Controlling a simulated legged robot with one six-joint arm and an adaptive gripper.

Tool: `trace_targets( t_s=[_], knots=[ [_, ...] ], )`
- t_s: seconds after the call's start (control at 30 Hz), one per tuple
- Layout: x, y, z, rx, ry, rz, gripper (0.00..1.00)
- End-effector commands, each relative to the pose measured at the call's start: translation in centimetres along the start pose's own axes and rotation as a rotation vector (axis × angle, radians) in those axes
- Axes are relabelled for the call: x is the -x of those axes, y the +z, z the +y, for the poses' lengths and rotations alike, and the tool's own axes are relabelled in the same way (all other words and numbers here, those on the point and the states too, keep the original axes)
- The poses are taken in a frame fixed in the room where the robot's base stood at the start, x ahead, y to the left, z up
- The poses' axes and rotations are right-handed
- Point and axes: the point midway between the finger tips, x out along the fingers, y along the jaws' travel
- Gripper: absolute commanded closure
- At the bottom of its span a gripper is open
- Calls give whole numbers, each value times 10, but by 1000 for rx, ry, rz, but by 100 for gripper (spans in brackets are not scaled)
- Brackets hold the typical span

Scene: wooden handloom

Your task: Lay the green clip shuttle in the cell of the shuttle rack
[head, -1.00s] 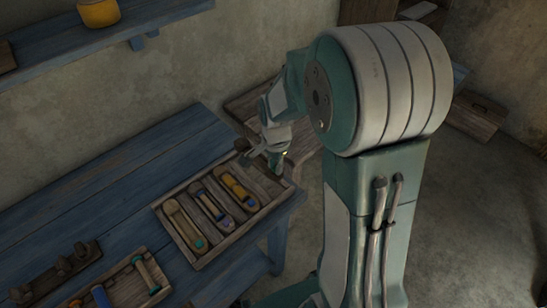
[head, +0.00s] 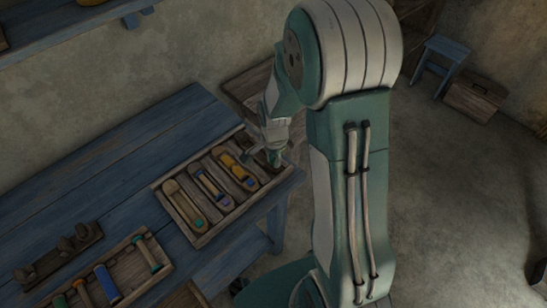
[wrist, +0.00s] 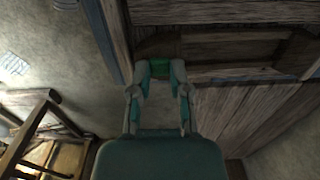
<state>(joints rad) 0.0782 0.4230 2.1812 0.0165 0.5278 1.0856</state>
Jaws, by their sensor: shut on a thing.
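The wooden shuttle rack (head: 158,191) lies on the blue bench. Three of its cells hold shuttles: one with a green-teal tip (head: 182,203), one with a purple tip (head: 210,186) and one with a yellow-orange middle (head: 234,167). My gripper (head: 273,157) is at the rack's right-hand end, over or in the last cell. In the wrist view my gripper (wrist: 160,69) is shut on a small green part (wrist: 160,66), which looks like the green clip shuttle's clip. The shuttle's body is dark and hard to make out. Whether it touches the rack floor, I cannot tell.
A tray of coloured bobbins (head: 150,254) and a wooden block with pegs (head: 58,257) lie on the bench at lower left. The blue bench (head: 130,150) is clear behind the rack. A stool (head: 447,50) and a wooden box (head: 474,102) stand at right.

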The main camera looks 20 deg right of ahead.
Motion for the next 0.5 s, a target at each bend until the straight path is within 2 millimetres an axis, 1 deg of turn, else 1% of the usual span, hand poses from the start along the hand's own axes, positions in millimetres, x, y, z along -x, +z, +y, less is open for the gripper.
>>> trace_targets(
  t_s=[0.17, 0.2, 0.23, 0.27, 0.5],
  knots=[
    [-2, 0, 0, 0, 1, 0, 100],
    [-2, 0, 0, 0, 0, 0, 58],
    [-2, 0, 0, 0, 0, 0, 45],
    [-2, 0, 0, 0, 0, 0, 36],
    [-2, 0, 0, 0, 0, 0, 36]
  ],
)
